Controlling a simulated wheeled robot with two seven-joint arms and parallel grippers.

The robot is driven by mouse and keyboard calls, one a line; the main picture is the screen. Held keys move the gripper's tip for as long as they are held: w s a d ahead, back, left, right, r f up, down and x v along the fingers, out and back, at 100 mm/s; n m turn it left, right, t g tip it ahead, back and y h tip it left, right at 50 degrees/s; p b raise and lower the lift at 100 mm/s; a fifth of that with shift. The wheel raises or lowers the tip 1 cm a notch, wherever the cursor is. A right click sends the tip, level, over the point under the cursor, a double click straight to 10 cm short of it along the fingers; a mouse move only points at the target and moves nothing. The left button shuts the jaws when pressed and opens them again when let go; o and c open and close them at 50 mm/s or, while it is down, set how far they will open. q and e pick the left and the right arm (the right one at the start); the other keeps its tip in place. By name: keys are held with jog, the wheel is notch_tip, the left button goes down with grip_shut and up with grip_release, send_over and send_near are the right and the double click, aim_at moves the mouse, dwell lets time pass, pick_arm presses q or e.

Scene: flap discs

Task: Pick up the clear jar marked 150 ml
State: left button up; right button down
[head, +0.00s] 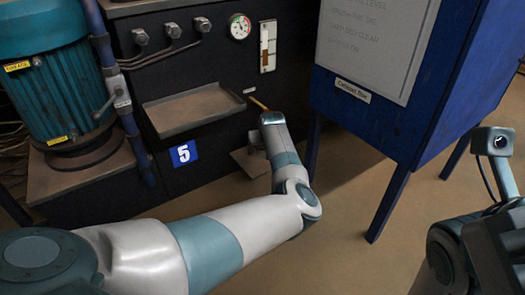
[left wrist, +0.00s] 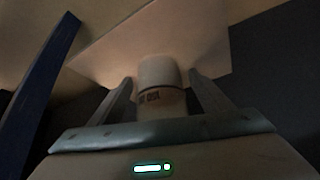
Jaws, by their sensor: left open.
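A pale jar (left wrist: 158,74) with a dark band and a small dark marking stands between the fingers in the left wrist view. The marking appears upside down and looks like 150, but it is dim and small. My left gripper (left wrist: 164,88) is open, with one finger on each side of the jar. I cannot tell whether either finger touches it. My right gripper's fingers do not show.
A pale flat surface (left wrist: 205,45) lies behind the jar. A blue cabinet (head: 385,125) on legs stands close right of my left arm. A teal motor (head: 55,85) is at left.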

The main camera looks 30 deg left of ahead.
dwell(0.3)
pick_arm(q)
jog(key=c, duration=1.4)
jog(key=shift+o, duration=0.2)
jog(key=shift+r+p, duration=0.25)
jog(key=shift+p, duration=0.25)
